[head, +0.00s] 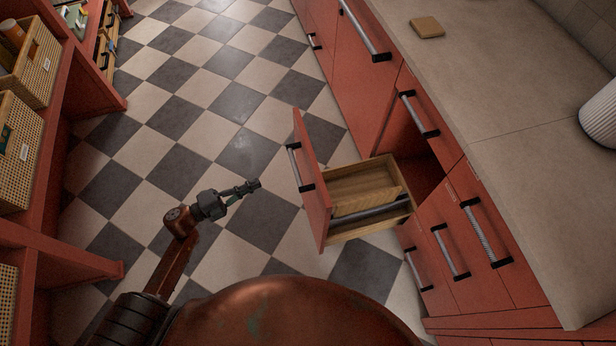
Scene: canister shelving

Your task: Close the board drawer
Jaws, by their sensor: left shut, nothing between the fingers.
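The board drawer (312,190) stands pulled out from the red cabinet at the right, its front facing left. Its wooden box (372,172) is open on top, and a wooden board (366,200) and a grey bar-like thing lie inside. A metal handle (300,167) with dark ends is on the drawer front. My left gripper (254,185) is shut and empty, a little to the left of the drawer front and apart from it in the picture. My right gripper is not in view.
A counter (490,90) runs along the right, with a small wooden block (426,27) and a white ribbed vessel (602,115) on it. Red shelving with woven baskets (17,150) stands at the left. The checkered floor between is clear.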

